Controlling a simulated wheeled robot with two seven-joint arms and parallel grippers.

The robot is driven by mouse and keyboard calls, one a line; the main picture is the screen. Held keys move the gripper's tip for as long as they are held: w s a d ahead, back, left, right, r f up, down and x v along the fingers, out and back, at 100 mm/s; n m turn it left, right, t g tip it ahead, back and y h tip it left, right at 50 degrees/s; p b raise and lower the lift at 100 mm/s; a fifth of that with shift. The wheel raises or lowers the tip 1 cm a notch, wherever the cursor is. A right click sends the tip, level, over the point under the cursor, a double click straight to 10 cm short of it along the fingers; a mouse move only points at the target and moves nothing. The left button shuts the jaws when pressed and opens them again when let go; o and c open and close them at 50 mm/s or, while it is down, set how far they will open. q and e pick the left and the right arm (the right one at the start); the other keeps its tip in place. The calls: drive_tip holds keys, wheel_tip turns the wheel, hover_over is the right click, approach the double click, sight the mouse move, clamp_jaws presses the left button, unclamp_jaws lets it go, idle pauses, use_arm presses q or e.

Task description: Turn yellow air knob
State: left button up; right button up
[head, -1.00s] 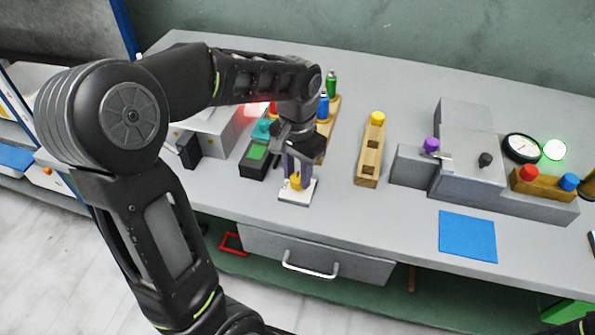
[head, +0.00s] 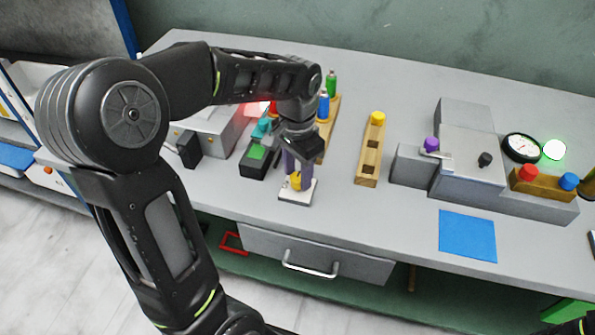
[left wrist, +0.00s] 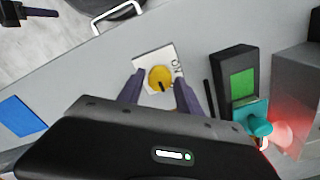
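The yellow knob (head: 295,181) sits on a small white plate (head: 297,197) near the front edge of the bench. In the left wrist view the knob (left wrist: 160,79) shows a dark pointer line, which points down in that picture. My left gripper (head: 297,175) reaches down over the knob. In the left wrist view its purple fingers (left wrist: 157,90) stand apart on either side of the knob, with a gap visible on both sides. The gripper is open and holds nothing. A dark part at the top left of the left wrist view may be my right gripper; its fingers are unclear.
A black box with a green button (head: 257,152) and a teal knob (head: 262,127) stand close to the left. A blue mat (head: 467,236) lies at the front right. Bench between is clear.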

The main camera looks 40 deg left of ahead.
sight(298, 176)
use_arm(q)
drive_tip(key=shift+o, duration=1.1)
wheel_tip(298, 176, up, 8)
drive_tip(key=shift+f, duration=0.1)
